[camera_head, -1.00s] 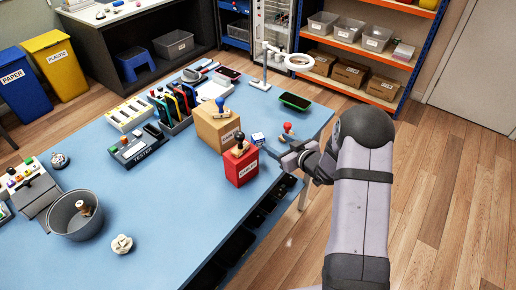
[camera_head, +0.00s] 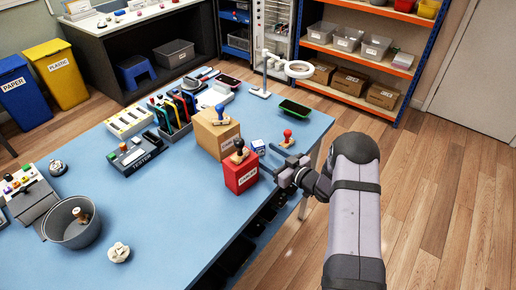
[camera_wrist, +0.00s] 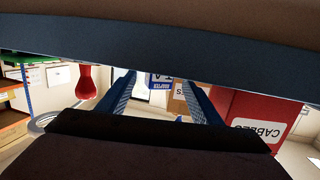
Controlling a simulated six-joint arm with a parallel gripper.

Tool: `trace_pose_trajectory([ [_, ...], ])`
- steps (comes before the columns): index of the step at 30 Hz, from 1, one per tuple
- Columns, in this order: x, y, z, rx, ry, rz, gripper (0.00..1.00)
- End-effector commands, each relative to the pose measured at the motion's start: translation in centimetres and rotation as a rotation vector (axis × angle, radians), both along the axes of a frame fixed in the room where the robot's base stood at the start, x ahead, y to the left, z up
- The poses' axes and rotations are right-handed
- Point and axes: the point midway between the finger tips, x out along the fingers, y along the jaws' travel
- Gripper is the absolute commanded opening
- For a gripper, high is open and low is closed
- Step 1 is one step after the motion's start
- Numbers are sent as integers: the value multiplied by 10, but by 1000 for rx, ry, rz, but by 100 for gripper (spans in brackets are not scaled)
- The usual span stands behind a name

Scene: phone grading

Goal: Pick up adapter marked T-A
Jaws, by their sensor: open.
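The adapter marked T-A is a small blue and white block (camera_head: 258,147) on the blue table, right of the cardboard box and behind the red box. In the wrist view its label reads upside down (camera_wrist: 158,82), and it shows between the two finger tips. My gripper (camera_head: 271,160) is at the table's right edge, in front of and slightly right of the adapter. Its fingers (camera_wrist: 159,92) are apart with nothing between them, pointing toward the adapter but not visibly touching it. The palm hides much of the wrist view.
The red CABLES box (camera_head: 240,177) with a dark-knobbed stamp on top stands close left of my fingers. A red-handled stamp (camera_head: 288,138) stands close on the other side. The cardboard box (camera_head: 214,136) stands left of the adapter. A green-rimmed tray (camera_head: 295,108) lies farther back.

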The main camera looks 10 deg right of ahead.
Motion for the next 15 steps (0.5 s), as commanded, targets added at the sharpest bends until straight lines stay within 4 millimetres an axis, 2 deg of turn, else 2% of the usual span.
trace_pose_trajectory([
  [9,29,18,0,-1,0,2,59],
  [15,41,25,-3,-1,-1,0,59],
])
